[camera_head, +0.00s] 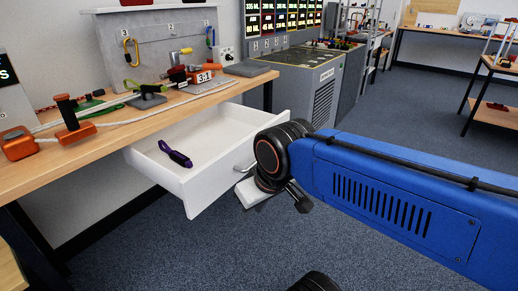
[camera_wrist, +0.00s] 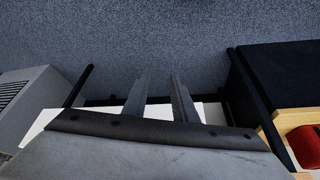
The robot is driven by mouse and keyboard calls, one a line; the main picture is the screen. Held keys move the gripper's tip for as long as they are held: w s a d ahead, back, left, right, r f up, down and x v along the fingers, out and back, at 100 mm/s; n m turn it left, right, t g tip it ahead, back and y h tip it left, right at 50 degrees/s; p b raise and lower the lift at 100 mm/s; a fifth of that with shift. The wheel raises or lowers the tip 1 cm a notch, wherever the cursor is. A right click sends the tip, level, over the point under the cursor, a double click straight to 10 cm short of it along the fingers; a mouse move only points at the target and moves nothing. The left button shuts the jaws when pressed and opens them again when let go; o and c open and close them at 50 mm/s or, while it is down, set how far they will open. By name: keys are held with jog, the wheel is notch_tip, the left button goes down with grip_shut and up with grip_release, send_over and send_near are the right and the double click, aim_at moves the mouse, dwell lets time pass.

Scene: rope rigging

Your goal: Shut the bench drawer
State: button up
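The white bench drawer (camera_head: 200,187) is pulled well out from under the wooden bench in the head view. Its front faces right, with a metal handle (camera_head: 244,167) near my dark wrist joint. White surfaces that look like the drawer (camera_wrist: 214,112) show behind the gripper.
The bench top (camera_head: 100,133) carries orange and green clamps, white rope and a grey board with carabiners. A grey console (camera_head: 305,85) stands past the bench. Open blue-grey carpet (camera_head: 180,240) lies in front of the drawer. In the wrist view dark bench legs (camera_wrist: 78,86) flank the fingers.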

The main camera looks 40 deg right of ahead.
jog(key=shift+w+d+r, duration=0.15)
jog(key=shift+w, duration=0.15)
grip_shut()
jog(key=w+d+r+m+t, duration=0.1)
jog(key=w+d+r+m, duration=0.2)
jog(key=w+d, duration=0.3)
jog(key=w+d+r+m, duration=0.3)
jog(key=w+d+m, duration=0.1)
jog(key=w+d, duration=0.2)
jog(key=w+d+r+m+h, duration=0.1)
jog(key=d+m, duration=0.1)
jog(key=d, duration=0.6)
jog(key=w+d+r+m+t+h, duration=0.1)
jog(key=d+m, duration=0.1)
jog(key=d, duration=0.6)
jog(key=w+d+r+m+h, duration=0.1)
jog(key=d+r+m, duration=0.1)
jog(key=d, duration=0.6)
jog(key=w+f, duration=0.8)
jog(key=w, duration=0.1)
jog(key=shift+w+d+f, duration=0.15)
jog(key=shift+w+d, duration=0.15)
jog(key=shift+d, duration=0.1)
